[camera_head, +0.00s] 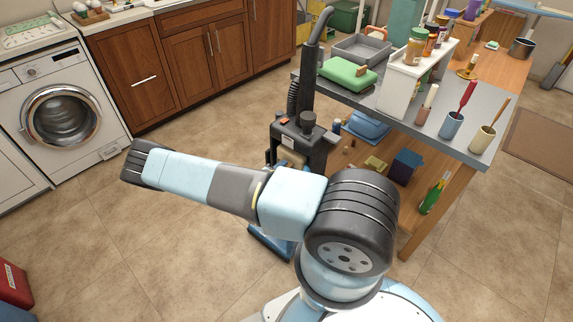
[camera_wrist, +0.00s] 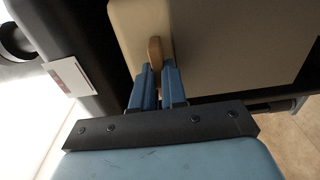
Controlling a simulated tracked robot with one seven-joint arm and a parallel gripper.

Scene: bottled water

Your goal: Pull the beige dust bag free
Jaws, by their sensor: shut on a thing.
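The beige dust bag (camera_wrist: 135,28) fills the upper middle of the wrist view, with a small tan tab (camera_wrist: 154,50) standing out from it. My gripper (camera_wrist: 158,75) has its two blue fingers closed on this tab. In the head view, a narrow beige part of the bag (camera_head: 291,158) shows in the body of a dark upright vacuum cleaner (camera_head: 302,135). My arm hides the lower part of the cleaner there, and my gripper does not show in that view.
A grey-topped workbench (camera_head: 425,120) with jars, cups and a green folded cloth (camera_head: 347,74) stands close right of the cleaner. A washing machine (camera_head: 60,110) and wooden cabinets (camera_head: 190,55) line the back left. Tiled floor (camera_head: 185,120) is clear between them.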

